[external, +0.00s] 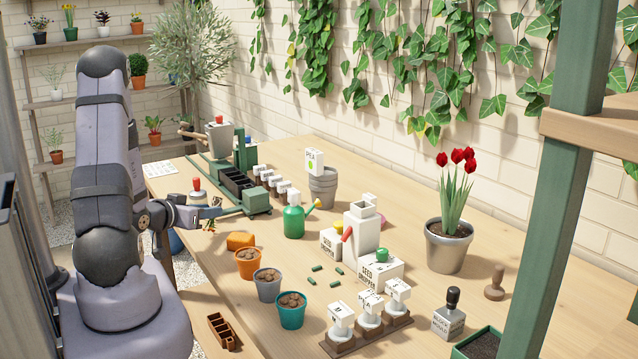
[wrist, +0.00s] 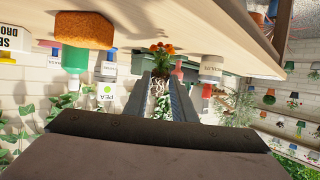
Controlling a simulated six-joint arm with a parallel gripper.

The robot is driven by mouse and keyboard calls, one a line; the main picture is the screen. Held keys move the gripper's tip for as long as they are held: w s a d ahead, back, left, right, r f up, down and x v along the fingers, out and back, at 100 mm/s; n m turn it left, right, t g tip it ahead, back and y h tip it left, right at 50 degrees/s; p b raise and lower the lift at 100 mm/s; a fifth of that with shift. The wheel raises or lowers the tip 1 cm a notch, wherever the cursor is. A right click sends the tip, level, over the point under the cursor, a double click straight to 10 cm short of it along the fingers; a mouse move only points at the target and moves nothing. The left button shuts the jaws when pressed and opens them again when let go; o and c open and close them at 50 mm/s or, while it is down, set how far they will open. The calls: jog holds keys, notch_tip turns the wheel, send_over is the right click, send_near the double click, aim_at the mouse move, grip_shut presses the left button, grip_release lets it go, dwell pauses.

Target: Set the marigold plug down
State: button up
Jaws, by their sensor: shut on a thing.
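My gripper (external: 217,211) is held out over the left part of the table, low above the wood. In the wrist view my gripper (wrist: 160,88) is shut on the marigold plug (wrist: 158,78), whose pale, root-like part sits between the fingers. Its orange flowers (wrist: 162,48) point toward the table, which lies at the top of that view. In the external view the marigold plug (external: 209,225) is small, with orange specks just under the fingers. I cannot tell whether the flowers touch the table.
A green watering can (external: 294,221), an orange block (external: 240,240) and an orange pot (external: 249,263) stand right of my gripper. A green potting rig with black cells (external: 237,186) stands behind it. More pots, shakers and a tulip pot (external: 449,244) stand farther right.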

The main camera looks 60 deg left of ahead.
jog(key=shift+w+a, duration=0.1)
jog(key=b+x, duration=0.2)
jog(key=b, duration=0.2)
jog(key=shift+w+a+f, duration=0.1)
jog(key=shift+f, duration=0.1)
jog(key=shift+w+a+p, duration=0.15)
jog(key=shift+w+p, duration=0.15)
jog(key=shift+x, duration=0.85)
jog(key=shift+c, duration=0.3)
grip_shut()
jog(key=shift+r, duration=0.1)
